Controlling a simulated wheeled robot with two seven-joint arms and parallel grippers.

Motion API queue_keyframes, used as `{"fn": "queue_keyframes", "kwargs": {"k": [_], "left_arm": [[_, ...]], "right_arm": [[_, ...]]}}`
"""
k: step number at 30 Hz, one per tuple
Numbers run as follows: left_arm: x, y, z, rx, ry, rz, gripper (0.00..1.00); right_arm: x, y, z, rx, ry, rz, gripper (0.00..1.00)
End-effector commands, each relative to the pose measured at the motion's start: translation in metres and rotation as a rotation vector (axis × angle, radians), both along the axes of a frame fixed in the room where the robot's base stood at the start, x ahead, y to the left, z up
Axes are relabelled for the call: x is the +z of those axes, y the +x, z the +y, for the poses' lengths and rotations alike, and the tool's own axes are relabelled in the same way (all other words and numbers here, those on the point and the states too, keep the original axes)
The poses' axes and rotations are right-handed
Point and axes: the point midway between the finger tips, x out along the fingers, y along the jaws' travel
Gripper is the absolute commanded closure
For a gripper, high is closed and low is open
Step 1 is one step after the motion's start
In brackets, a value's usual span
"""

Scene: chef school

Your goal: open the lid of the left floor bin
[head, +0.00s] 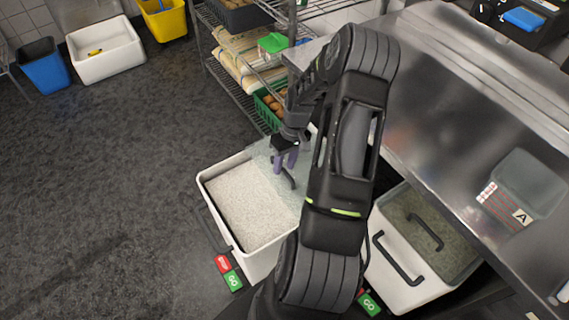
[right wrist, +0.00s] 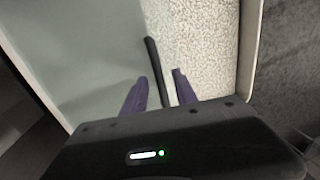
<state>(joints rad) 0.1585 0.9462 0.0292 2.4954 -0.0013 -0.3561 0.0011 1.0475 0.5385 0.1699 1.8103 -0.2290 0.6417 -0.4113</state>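The left floor bin (head: 237,243) is a white tub of pale grains (head: 245,205) in the middle of the head view. Its translucent lid (head: 264,156) lies toward the back right, and the grains at the front left are uncovered. The lid has a dark bar handle (head: 289,181). My right gripper (head: 284,171) is over the lid by this handle. In the right wrist view, its purple fingers (right wrist: 160,88) are apart, with the dark handle (right wrist: 152,55) ending between them; I cannot tell whether they touch it. My right arm hides the bin's right side. My left gripper is not in view.
A second white bin (head: 395,292) with a handled lid stands right, under the steel counter (head: 450,110). A wire shelf (head: 228,82) with sacks and a green crate stands behind. Red and green tags (head: 228,272) show at the left bin's front.

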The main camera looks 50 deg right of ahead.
Motion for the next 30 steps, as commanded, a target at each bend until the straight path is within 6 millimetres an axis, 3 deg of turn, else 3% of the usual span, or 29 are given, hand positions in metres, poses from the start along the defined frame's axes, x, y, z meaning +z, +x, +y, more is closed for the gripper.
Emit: {"fn": "queue_keyframes", "kwargs": {"k": [9, 21, 30], "left_arm": [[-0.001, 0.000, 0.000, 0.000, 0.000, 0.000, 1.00], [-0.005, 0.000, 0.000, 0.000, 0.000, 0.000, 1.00], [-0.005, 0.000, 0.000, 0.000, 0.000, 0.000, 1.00]], "right_arm": [[0.005, 0.000, -0.002, 0.000, -0.003, -0.001, 0.66], [0.063, -0.004, -0.013, -0.001, -0.004, -0.002, 0.66], [0.077, -0.005, -0.014, 0.000, 0.001, 0.000, 0.66]]}}
